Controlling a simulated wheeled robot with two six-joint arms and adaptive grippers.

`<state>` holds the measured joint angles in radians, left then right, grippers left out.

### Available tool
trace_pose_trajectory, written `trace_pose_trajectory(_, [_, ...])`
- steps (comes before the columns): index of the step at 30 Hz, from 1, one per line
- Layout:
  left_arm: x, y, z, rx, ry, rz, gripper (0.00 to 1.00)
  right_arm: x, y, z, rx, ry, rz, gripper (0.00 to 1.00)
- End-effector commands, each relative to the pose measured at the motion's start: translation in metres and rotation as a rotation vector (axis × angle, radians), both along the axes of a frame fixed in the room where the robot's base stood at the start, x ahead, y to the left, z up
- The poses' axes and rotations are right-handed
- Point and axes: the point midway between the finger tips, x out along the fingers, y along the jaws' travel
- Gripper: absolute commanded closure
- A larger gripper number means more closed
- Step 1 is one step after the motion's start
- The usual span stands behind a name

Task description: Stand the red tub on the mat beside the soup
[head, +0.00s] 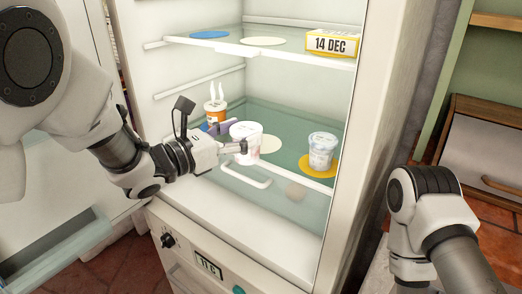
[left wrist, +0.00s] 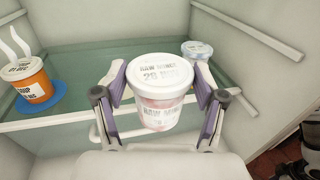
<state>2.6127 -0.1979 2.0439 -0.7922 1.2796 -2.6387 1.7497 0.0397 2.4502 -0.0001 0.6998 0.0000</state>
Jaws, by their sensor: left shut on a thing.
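A tub labelled "RAW MINCE" (head: 246,137), with a white lid and pinkish-red contents, is between the fingers of my left gripper (head: 234,148). My left gripper is shut on it, and the tub also shows upright in the left wrist view (left wrist: 160,95). The orange soup tub (head: 214,112) stands behind and left of it, on a blue mat (left wrist: 42,103). A pale cream mat (head: 269,146) lies on the glass shelf just right of the held tub, which partly covers it in view. I cannot tell whether the tub touches the shelf. My right gripper is out of view.
A clear tub with a pale lid (head: 322,150) stands on a yellow mat (head: 318,167) at the right. The upper shelf (head: 260,49) holds a blue mat (head: 209,35), a cream mat (head: 263,41) and a "14 DEC" box (head: 332,42). A white handle (head: 246,178) is at the lower shelf's front.

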Motion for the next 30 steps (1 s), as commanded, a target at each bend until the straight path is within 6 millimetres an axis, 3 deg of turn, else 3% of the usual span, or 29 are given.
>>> trace_pose_trajectory(9, [0.091,-0.024,-0.004,-0.004,0.0,0.001,0.72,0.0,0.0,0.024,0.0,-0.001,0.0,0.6])
trace_pose_trajectory(15, [0.137,-0.036,-0.01,-0.003,-0.001,0.001,0.72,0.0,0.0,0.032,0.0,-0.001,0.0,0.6])
trace_pose_trajectory(19, [0.144,-0.037,-0.019,-0.003,0.003,0.002,0.72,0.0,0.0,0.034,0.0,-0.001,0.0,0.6])
trace_pose_trajectory(24, [0.144,-0.037,-0.046,-0.003,0.003,0.002,0.72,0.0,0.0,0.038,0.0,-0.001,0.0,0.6])
trace_pose_trajectory(30, [0.143,-0.037,-0.047,-0.002,-0.001,0.002,0.72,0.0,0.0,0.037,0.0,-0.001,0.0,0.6])
